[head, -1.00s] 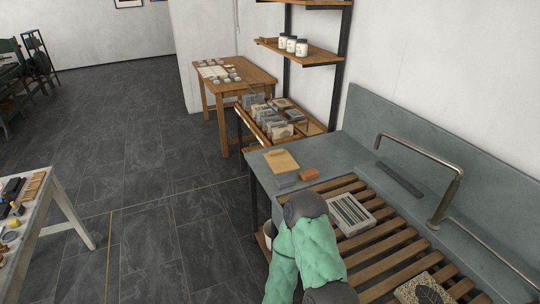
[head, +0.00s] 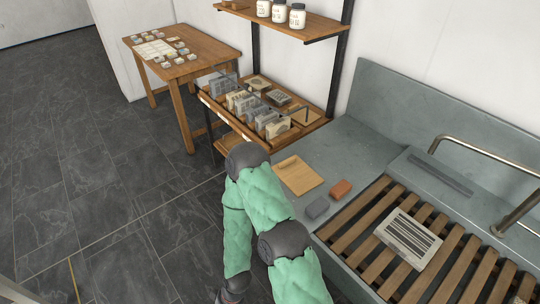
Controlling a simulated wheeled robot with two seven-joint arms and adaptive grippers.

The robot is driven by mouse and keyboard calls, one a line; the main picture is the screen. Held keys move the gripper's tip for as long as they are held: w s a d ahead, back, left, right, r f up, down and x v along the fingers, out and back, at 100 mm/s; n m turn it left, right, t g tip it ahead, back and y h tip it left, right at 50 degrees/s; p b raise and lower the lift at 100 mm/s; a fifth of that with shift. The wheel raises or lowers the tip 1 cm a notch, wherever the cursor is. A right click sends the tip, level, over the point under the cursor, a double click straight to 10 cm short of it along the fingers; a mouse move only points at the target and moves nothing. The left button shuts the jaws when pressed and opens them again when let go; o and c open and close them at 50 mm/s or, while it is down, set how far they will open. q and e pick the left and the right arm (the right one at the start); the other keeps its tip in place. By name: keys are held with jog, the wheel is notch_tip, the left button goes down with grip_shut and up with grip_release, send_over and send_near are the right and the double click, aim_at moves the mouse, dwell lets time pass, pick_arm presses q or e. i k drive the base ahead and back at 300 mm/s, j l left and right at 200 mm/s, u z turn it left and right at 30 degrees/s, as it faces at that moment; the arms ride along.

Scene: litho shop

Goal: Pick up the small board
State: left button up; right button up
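One of my arms, green-sleeved with dark joints, rises from the bottom of the head view, bends left of the board and drops towards the bottom edge. A dark part of this arm is cut off at the bottom edge, and no gripper fingers show. My other arm is out of view.
Right of the board lie a grey block (head: 318,207) and an orange-brown block (head: 341,188). A striped stone slab (head: 408,240) rests on the wooden slats (head: 352,225). Behind stands a rack (head: 313,122) of stones. A metal rail (head: 490,160) stands at right.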

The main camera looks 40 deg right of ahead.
aim_at(295, 173)
jog(key=i+z, duration=0.1)
jog(key=i, duration=0.85)
jog(key=i+j, duration=0.2)
jog(key=i, duration=0.7)
jog(key=z, duration=0.5)
jog(key=i+z, duration=0.1)
jog(key=z, duration=0.9)
jog(key=i+j+z, duration=0.1)
jog(key=z, duration=0.4)
